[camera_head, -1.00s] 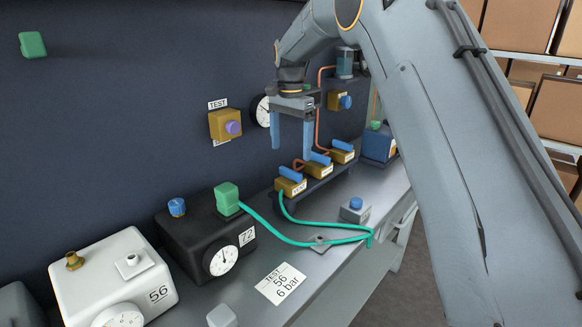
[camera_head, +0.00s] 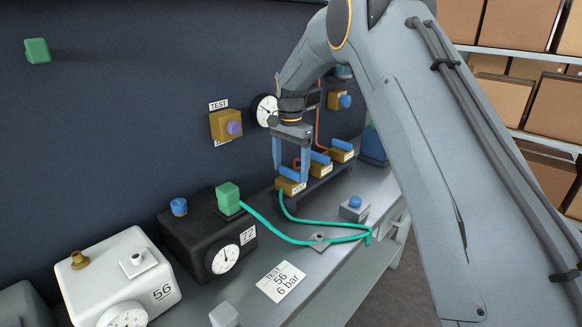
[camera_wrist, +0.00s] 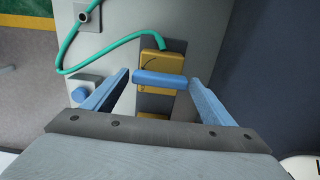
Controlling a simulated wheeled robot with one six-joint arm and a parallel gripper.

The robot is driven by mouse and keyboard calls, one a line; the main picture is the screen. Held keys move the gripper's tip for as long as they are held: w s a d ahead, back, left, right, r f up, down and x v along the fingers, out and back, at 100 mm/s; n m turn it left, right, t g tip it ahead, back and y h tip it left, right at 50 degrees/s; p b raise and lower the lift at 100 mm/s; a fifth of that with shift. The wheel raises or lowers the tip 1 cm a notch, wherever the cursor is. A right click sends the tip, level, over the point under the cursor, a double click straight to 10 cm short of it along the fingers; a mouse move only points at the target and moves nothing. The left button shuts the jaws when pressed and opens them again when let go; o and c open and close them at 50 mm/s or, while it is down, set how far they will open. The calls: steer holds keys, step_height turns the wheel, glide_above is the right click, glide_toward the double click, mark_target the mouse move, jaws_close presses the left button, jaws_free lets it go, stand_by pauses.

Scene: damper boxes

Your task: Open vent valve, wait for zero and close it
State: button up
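A row of three yellow valves with blue handles stands on a dark rail on the bench. The nearest valve (camera_head: 290,188) has its blue handle (camera_head: 292,174) on top; its label is too small to read. My gripper (camera_head: 291,174) is open, pointing down at this valve. In the wrist view the open fingers (camera_wrist: 160,82) stand either side of the blue handle (camera_wrist: 158,77), with gaps on both sides. The middle valve (camera_head: 320,170) and far valve (camera_head: 342,156) are behind it. A round wall gauge (camera_head: 265,107) is partly hidden by my arm; its reading is unclear.
A green hose (camera_head: 290,238) runs from the black box (camera_head: 190,242) to the valve row. A white box (camera_head: 105,272) stands front left. A grey box with a blue button (camera_head: 354,209) is right of the valves. A test card (camera_head: 281,281) lies on the bench.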

steer(key=c, duration=0.7)
steer(key=shift+n, duration=0.3)
steer(key=n, duration=1.2)
steer(key=shift+n, duration=0.3)
steer(key=n, duration=0.4)
steer(key=shift+r+n, duration=0.1)
steer(key=shift+n, duration=0.2)
